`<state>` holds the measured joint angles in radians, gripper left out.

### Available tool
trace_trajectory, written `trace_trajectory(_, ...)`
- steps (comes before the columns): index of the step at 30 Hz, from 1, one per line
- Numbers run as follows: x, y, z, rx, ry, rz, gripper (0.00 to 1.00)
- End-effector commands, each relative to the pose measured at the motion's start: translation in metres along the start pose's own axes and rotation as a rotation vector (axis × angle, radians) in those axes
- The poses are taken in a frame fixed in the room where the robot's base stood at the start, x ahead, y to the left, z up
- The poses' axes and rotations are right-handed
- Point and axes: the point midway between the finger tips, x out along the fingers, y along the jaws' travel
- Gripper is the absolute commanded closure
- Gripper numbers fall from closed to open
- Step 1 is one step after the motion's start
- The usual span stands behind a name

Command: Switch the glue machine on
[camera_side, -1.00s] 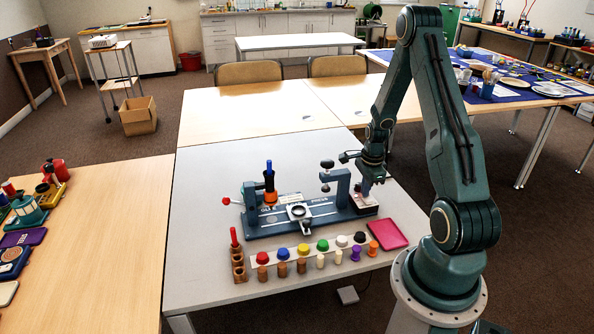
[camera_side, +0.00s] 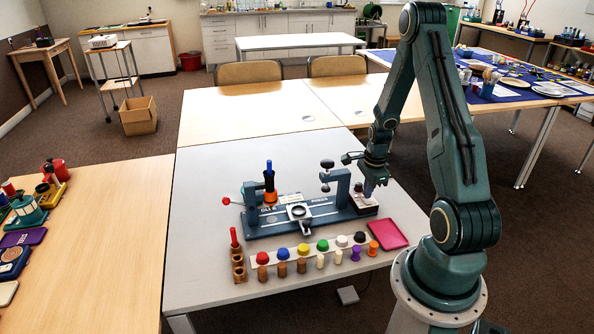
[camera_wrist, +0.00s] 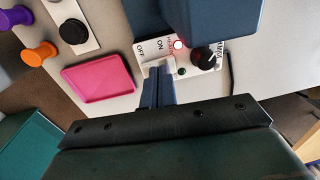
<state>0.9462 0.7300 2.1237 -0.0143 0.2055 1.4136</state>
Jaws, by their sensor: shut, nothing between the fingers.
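The glue machine (camera_side: 285,228) is a long blue base with uprights on the grey table. Its white control panel (camera_wrist: 192,58) carries ON and OFF labels, a black knob (camera_wrist: 204,57), a small pale, red-edged lamp (camera_wrist: 178,45) and a small green spot (camera_wrist: 182,71). My gripper (camera_side: 369,192) is shut and empty, low over the panel at the machine's right end. In the wrist view my fingertips (camera_wrist: 158,76) are at a whitish part by the ON and OFF labels, which they partly hide. I cannot tell whether they touch it or how the switch is set.
A pink tray (camera_side: 388,235) lies just in front of the panel. A strip with several coloured caps (camera_side: 303,249) and a row of small pegs are along the front. A machine upright (camera_side: 341,187) stands close left of my gripper. The table behind the machine is clear.

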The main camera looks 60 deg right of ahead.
Motion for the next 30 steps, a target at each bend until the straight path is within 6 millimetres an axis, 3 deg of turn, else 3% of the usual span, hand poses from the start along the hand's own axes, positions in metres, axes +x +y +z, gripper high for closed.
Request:
trace_trajectory(8,-0.006,-0.002,0.000,0.000,0.000,-0.002,1.00)
trace_trajectory(14,-0.023,-0.006,0.000,0.000,0.001,-0.004,1.00)
trace_trajectory(30,-0.104,-0.025,0.000,-0.001,0.001,-0.005,1.00)
